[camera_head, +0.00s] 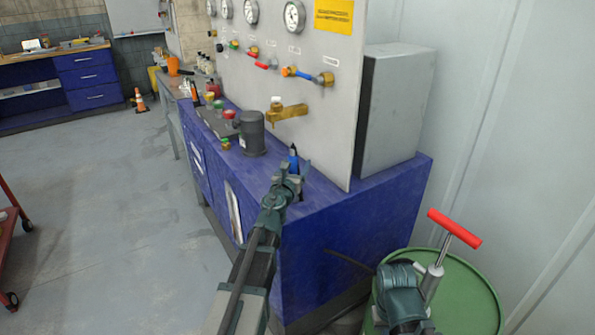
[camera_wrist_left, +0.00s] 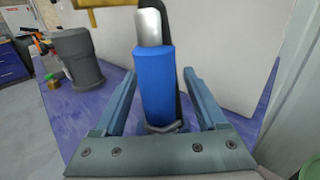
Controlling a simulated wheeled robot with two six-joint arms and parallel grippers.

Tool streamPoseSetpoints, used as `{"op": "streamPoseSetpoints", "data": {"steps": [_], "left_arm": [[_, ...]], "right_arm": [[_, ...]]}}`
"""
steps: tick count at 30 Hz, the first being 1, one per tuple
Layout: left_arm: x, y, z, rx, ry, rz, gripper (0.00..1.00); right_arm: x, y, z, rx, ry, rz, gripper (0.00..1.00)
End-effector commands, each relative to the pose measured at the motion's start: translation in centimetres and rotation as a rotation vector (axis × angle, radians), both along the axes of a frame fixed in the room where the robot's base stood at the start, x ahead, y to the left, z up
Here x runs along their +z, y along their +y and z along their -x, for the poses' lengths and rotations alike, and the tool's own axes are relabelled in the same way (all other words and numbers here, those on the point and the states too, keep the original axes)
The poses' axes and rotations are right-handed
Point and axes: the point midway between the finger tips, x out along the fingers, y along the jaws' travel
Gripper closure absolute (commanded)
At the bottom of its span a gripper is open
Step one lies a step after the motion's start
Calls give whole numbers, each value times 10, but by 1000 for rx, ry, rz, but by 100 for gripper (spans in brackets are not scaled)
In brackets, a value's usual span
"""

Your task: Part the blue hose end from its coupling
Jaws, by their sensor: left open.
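The blue sleeve of the hose end (camera_wrist_left: 156,85) stands upright between the fingers of my left gripper (camera_wrist_left: 159,75) in the left wrist view. The fingers are open, with a gap on each side of the sleeve. A silver metal piece (camera_wrist_left: 149,26) joins its top; I cannot tell whether this is the coupling. A dark hose (camera_wrist_left: 181,65) shows behind it. In the head view the blue hose end (camera_head: 293,161) is small and partly hidden by my left gripper (camera_head: 291,176). My right arm shows at lower right, but its gripper does not.
A brass fitting (camera_head: 287,112) juts from the grey panel (camera_head: 330,130) above. A dark grey canister (camera_head: 251,134) stands left of the gripper on the blue bench (camera_head: 360,215). A green drum (camera_head: 465,290) with a red T-handle (camera_head: 454,229) is at lower right.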

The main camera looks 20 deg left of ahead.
Motion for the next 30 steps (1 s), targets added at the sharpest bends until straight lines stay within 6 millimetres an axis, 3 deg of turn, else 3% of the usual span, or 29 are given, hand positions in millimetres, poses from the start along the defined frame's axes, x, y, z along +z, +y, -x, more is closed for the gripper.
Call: {"op": "streamPoseSetpoints", "data": {"steps": [8,18,21,26,27,30], "left_arm": [[0,1,-1,0,0,0,26],[0,1,-1,0,0,0,87],[0,1,-1,0,0,0,100],[0,1,-1,0,0,0,100],[0,1,-1,0,0,0,67],[0,1,-1,0,0,0,85]], "right_arm": [[0,0,0,0,0,0,100],[0,0,0,0,0,0,100],[0,0,0,0,0,0,100],[0,0,0,0,0,0,100],[0,0,0,0,0,0,100],[0,0,0,0,0,0,100]]}}
